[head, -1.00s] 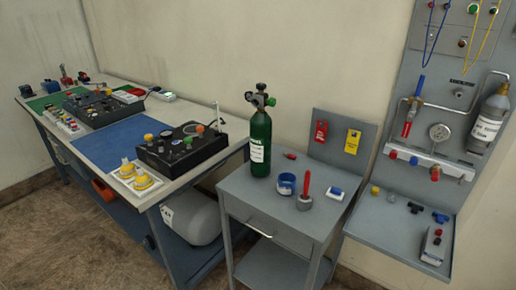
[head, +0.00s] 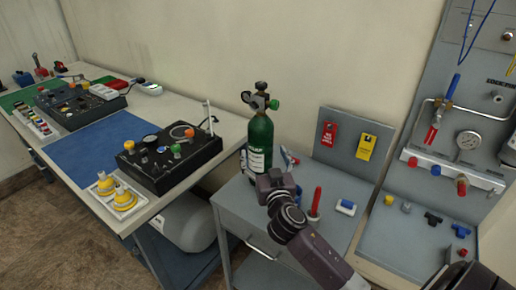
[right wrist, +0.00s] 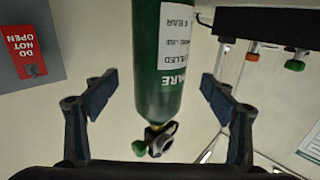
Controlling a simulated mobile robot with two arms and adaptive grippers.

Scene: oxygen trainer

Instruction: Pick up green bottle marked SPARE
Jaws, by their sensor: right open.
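The green bottle (head: 260,138) with a white label stands upright on the small grey cabinet, its valve with a green knob on top. Its label ends in "ARE" in the right wrist view, where the bottle (right wrist: 160,95) appears upside down. My right gripper (head: 267,165) is at the bottle's front side and hides its lower part. In the right wrist view my right gripper (right wrist: 159,95) is open, with a finger on each side of the bottle and a gap on both sides. My left gripper is not in view.
The grey cabinet top (head: 233,195) also holds a red-handled tool (head: 315,202) and a blue-and-white item (head: 346,207). Red and yellow tags (head: 366,147) hang on the panel behind. A bench with a black control box (head: 168,155) stands left, and a valve board (head: 465,120) right.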

